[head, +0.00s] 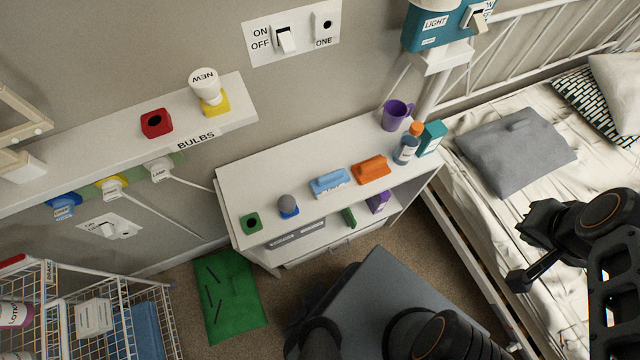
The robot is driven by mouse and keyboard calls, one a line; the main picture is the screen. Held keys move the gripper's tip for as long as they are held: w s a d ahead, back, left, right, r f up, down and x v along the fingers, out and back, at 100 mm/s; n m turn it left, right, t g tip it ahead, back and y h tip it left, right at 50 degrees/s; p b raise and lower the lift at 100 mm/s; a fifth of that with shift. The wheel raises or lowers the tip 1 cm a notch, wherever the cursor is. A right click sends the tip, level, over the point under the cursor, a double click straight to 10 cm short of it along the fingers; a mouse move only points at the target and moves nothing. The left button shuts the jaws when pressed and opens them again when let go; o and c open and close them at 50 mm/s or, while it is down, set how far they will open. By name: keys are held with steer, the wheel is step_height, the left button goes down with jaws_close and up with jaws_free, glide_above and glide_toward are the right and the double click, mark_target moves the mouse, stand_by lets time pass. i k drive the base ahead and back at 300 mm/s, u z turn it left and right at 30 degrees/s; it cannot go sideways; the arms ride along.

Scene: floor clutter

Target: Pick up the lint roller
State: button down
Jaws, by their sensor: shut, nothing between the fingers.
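I cannot pick out a lint roller for certain. A light blue object (329,183) and an orange object (371,170) lie side by side on the white shelf unit's top (270,178); both are too small to identify surely. My gripper (527,250) is at the right, over the bed, apart from the shelf unit. It is shut and empty.
A purple mug (396,115), a bottle (406,148) and a teal box (431,138) crowd the shelf's right end. A green holder (251,223) and a grey ball on a blue base (288,206) stand left. A wire rack (130,318) stands lower left.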

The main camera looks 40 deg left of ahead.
mark_target(323, 186)
steer(key=u, duration=1.95)
steer(key=k, duration=0.5)
steer(key=u, duration=0.95)
steer(key=i, duration=0.55)
